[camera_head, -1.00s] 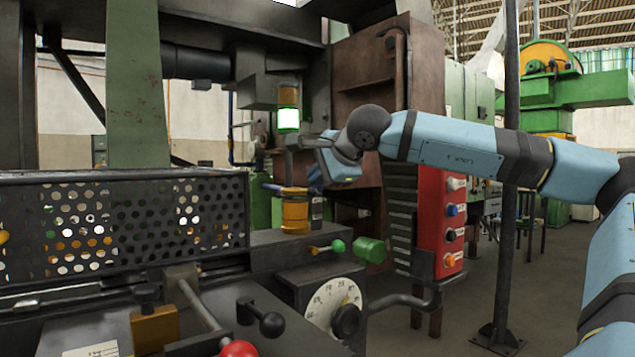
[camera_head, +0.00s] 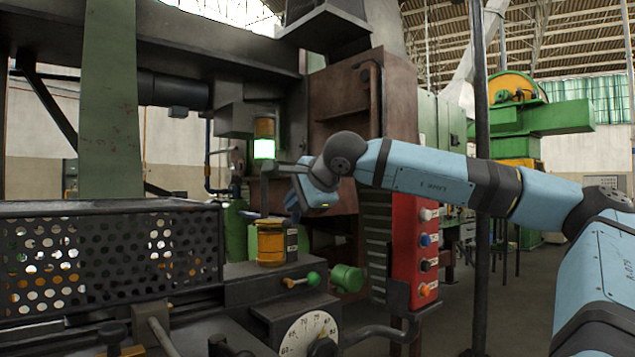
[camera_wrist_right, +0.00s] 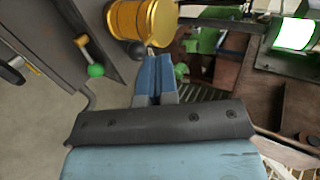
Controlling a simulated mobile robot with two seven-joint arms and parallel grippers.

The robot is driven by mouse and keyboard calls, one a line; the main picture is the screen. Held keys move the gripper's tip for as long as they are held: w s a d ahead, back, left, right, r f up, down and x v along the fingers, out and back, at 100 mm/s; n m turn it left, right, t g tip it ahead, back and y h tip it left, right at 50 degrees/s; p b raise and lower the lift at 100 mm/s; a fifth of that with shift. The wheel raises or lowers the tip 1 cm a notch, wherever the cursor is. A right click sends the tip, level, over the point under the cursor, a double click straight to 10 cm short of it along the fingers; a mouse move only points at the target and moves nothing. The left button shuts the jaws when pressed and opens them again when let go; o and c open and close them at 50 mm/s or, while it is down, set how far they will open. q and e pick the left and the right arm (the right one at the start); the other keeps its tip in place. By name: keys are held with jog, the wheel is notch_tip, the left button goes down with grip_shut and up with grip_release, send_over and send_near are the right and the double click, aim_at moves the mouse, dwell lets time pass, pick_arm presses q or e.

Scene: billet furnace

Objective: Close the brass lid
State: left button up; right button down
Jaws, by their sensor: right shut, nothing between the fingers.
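A brass pot (camera_head: 270,246) stands on the dark machine bed, left of centre in the head view. Its brass lid (camera_head: 270,224) appears to lie flat on top of it. In the wrist view the brass pot (camera_wrist_right: 130,18) is at the top edge, partly cut off, with the lid's round face (camera_wrist_right: 164,18) turned right. My right gripper (camera_head: 293,205) is above and to the right of the pot, its fingers partly hidden by the hand. The wrist view shows the right gripper (camera_wrist_right: 153,62) shut and empty, just below the pot in the picture. My left gripper is out of view.
A lamp lit green (camera_head: 264,148) hangs above the pot. A perforated guard (camera_head: 110,255) is at left. A green-knobbed lever (camera_head: 312,279), a dial (camera_head: 305,334) and a red button box (camera_head: 413,245) stand nearby. Open floor lies at right.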

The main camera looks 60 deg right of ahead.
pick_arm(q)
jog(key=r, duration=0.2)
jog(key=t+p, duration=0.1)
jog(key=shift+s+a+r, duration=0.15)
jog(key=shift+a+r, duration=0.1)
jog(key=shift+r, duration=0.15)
pick_arm(e)
jog(key=v, duration=1.1)
jog(key=shift+s+f, duration=0.35)
jog(key=shift+a, duration=0.1)
